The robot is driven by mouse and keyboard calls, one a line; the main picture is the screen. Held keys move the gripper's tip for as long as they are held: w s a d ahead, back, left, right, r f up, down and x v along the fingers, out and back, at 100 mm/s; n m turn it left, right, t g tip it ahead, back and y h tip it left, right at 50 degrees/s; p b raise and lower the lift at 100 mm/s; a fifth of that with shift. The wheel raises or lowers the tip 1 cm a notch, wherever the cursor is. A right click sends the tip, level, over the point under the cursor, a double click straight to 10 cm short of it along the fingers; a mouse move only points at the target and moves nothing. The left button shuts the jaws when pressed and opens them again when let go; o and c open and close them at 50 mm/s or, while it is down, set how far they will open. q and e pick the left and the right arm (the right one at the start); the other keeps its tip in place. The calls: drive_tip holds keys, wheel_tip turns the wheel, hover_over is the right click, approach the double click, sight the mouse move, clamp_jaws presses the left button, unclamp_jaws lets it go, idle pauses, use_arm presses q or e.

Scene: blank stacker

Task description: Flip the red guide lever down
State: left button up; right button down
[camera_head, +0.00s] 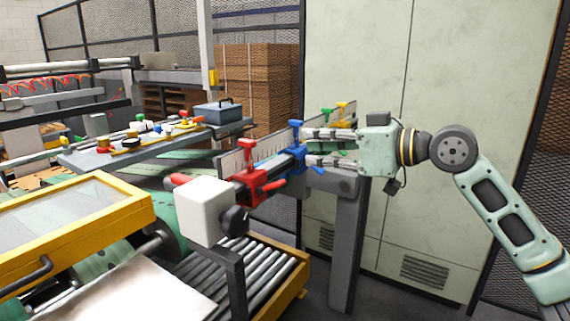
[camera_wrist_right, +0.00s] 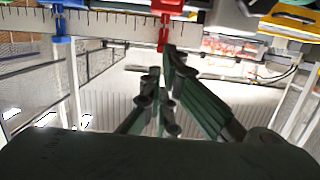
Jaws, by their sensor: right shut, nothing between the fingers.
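The red guide (camera_head: 247,187) is clamped on the ruled rail (camera_head: 268,146), with a red knob (camera_head: 248,145) on top. A short red lever (camera_head: 279,183) sticks out from it to the right, close to level and slightly raised. My right gripper (camera_head: 308,147) is shut and empty, its fingers pointing left beside the blue guide (camera_head: 293,160) in the head view. In the right wrist view, the red guide (camera_wrist_right: 163,38) shows just beyond the fingertips; contact is unclear. The blue guide (camera_wrist_right: 61,38) is farther left there. My left gripper is not in view.
A white box (camera_head: 202,210) with a black knob stands left of the red guide. Green (camera_head: 325,113) and yellow (camera_head: 342,105) handles lie farther along the rail. Rollers (camera_head: 215,275) are below. A pale cabinet (camera_head: 440,200) stands behind my right arm.

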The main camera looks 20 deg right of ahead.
drive_tip(key=p, duration=0.4)
hover_over(284, 182)
drive_tip(key=x, duration=0.2)
drive_tip(key=shift+s+d+f, duration=0.1)
drive_tip(key=shift+s+f, duration=0.05)
drive_tip(key=shift+f, duration=0.25)
drive_tip(key=f, duration=0.3)
drive_tip(key=shift+s+d+p, duration=0.3)
drive_tip(key=shift+s, duration=0.05)
drive_tip(key=shift+s+d+f, duration=0.3)
drive_tip(key=shift+s+f, duration=0.05)
drive_tip(key=shift+f, duration=0.15)
drive_tip(key=shift+w+a, duration=0.1)
